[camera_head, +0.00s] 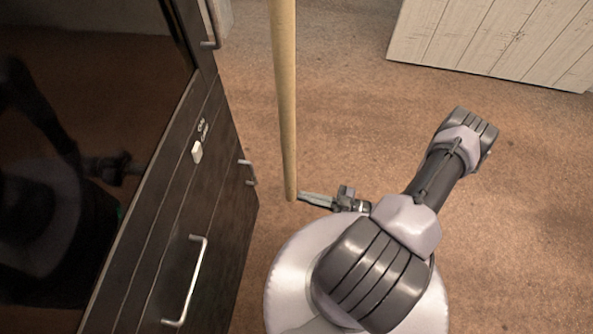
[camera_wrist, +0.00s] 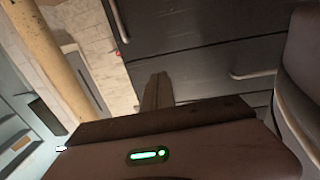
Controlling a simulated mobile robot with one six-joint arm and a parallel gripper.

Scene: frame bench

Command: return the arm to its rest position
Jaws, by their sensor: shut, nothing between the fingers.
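My gripper (camera_head: 304,197) is at the middle of the head view, pointing left, with its fingers together and nothing between them. Its tips appear close to the lower end of a pale wooden pole (camera_head: 284,90); I cannot tell whether they touch. My arm is folded, with its elbow out to the right over the floor. In the wrist view the closed fingers (camera_wrist: 157,92) point toward a dark cabinet front (camera_wrist: 205,55). The pole (camera_wrist: 45,55) stands to the left of them there.
A whitewashed plank piece (camera_head: 490,40) stands at the top right. Brown floor (camera_head: 530,220) is clear on the right.

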